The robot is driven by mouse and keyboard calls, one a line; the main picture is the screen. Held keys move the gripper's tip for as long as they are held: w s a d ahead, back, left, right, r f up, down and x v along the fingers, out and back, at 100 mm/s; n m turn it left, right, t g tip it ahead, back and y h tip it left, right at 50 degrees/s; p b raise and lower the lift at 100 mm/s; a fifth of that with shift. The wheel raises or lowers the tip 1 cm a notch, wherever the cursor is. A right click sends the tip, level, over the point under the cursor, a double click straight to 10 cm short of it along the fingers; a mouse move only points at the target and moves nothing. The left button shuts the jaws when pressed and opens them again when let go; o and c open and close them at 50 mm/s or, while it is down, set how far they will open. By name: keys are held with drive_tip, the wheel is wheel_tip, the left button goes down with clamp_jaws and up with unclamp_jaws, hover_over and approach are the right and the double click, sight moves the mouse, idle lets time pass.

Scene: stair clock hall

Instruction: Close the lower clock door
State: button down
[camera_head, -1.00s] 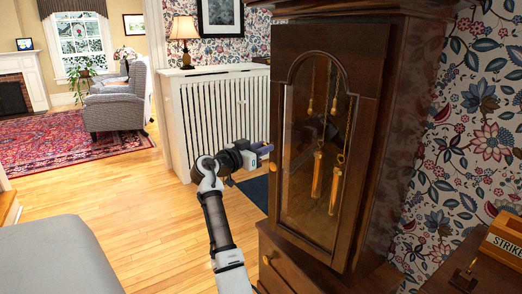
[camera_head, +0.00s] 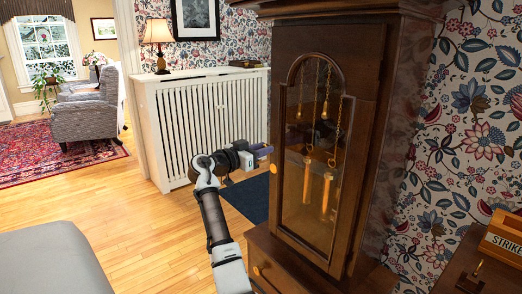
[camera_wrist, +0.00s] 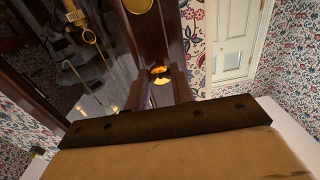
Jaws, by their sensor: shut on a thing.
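The tall dark wooden clock stands at right of the head view. Its lower clock door (camera_head: 368,85) has an arched glazed front, with brass weights and chains showing behind the glass. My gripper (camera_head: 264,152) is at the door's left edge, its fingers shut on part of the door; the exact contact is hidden. A small brass knob (camera_head: 273,168) shows just below the fingertips. The wrist view shows dark wood, glass and a brass piece (camera_wrist: 160,71) close ahead. I cannot tell how far the door stands open.
A white radiator cover (camera_head: 200,125) with a lamp (camera_head: 157,38) stands behind my arm. A dark blue mat (camera_head: 248,198) lies on the wooden floor. A side table with a box (camera_head: 505,240) is at the lower right. An armchair (camera_head: 88,115) is far left; open floor lies between.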

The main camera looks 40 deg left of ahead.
drive_tip(key=shift+f, duration=0.15)
drive_tip(key=c, duration=1.2)
unclamp_jaws()
drive_tip(key=s, duration=0.9)
drive_tip(key=s+a, duration=0.1)
drive_tip(key=s, duration=0.3)
drive_tip(key=shift+s, duration=0.35)
